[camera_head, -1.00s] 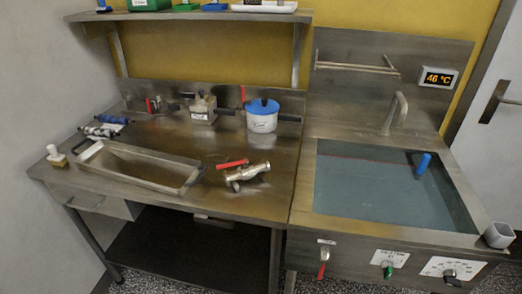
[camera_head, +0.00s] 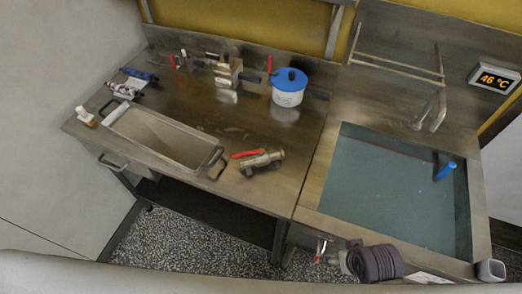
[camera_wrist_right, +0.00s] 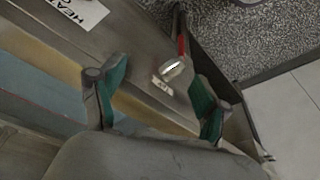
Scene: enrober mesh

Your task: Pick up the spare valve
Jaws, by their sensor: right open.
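The loose valve (camera_head: 260,160), a metal body with a red lever, lies on the steel worktop right of the open rectangular tray (camera_head: 160,140). I take it for the spare valve. My right gripper (camera_wrist_right: 158,92) is open, its green-padded fingers apart with nothing held. It is low in front of the sink unit, away from the loose valve. Another red-handled valve (camera_wrist_right: 176,60), fixed to the unit's front, shows beyond the fingers in the right wrist view. My left gripper is not in view.
A white pot with a blue lid (camera_head: 289,90) and several fittings stand along the back of the worktop. The water basin (camera_head: 390,195) with a blue handle (camera_head: 445,170) is at the right. The worktop around the loose valve is mostly clear.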

